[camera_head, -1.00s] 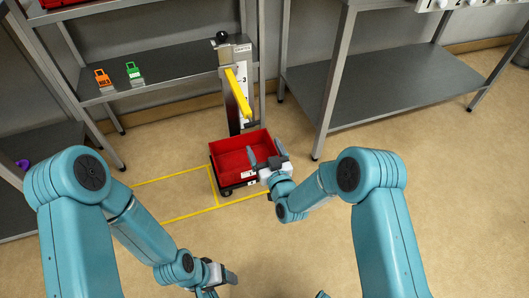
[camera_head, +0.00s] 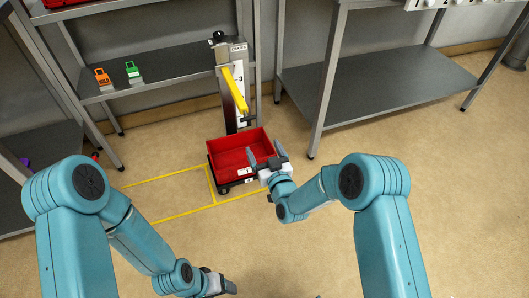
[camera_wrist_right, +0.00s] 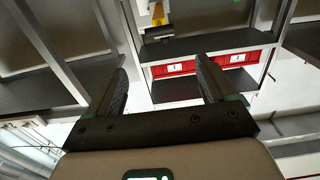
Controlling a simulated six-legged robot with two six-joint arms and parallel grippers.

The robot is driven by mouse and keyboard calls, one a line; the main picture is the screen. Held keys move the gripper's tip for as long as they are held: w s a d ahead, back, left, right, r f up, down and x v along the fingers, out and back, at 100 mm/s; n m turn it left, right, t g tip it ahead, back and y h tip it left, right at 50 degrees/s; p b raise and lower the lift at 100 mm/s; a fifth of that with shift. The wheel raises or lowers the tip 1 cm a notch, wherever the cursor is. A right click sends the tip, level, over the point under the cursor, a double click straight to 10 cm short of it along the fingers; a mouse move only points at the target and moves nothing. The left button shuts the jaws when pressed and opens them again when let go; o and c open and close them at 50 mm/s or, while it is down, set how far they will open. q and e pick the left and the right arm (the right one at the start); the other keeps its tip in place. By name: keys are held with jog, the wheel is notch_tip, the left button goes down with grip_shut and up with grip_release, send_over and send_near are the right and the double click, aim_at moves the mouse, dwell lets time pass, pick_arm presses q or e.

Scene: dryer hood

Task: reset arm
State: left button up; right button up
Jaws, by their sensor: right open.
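My right gripper (camera_head: 267,157) is open and empty. It hangs over the right edge of a red bin (camera_head: 240,155) in the head view; whether it touches the bin is unclear. The right wrist view shows its two dark fingers (camera_wrist_right: 162,82) spread apart, with nothing between them. My left gripper (camera_head: 222,286) is low in the head view, near the bottom edge, pointing right. Its fingers are too unclear to tell open from shut.
A post with a yellow lever (camera_head: 236,90) stands behind the bin. A shelf (camera_head: 160,72) holding an orange and a green item is at left. A grey table (camera_head: 390,85) stands at right. Yellow lines (camera_head: 165,180) mark the floor. Floor at right is clear.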

jog(key=shift+w+f, duration=0.1)
jog(key=d+f+m+h, duration=0.1)
jog(key=d+h, duration=0.1)
jog(key=d, duration=0.5)
jog(key=s+d+f+m+g+h, duration=0.1)
jog(key=s+d+f+m+g, duration=0.1)
jog(key=s+d+f+g, duration=0.5)
jog(key=s+a+f+m+g, duration=0.1)
jog(key=s+f+g, duration=0.2)
jog(key=s, duration=0.7)
jog(key=s+a+f+m+g+y, duration=0.1)
jog(key=s+f+g, duration=0.2)
jog(key=s, duration=0.6)
jog(key=s+a+f+m+g, duration=0.1)
jog(key=s+f+g, duration=0.2)
jog(key=s, duration=0.7)
notch_tip(320, 180, up, 27)
jog(key=p, duration=2.6)
jog(key=shift+w+a+g+p, duration=0.15)
jog(key=shift+a+g+p, duration=0.05)
jog(key=shift+g+p, duration=0.1)
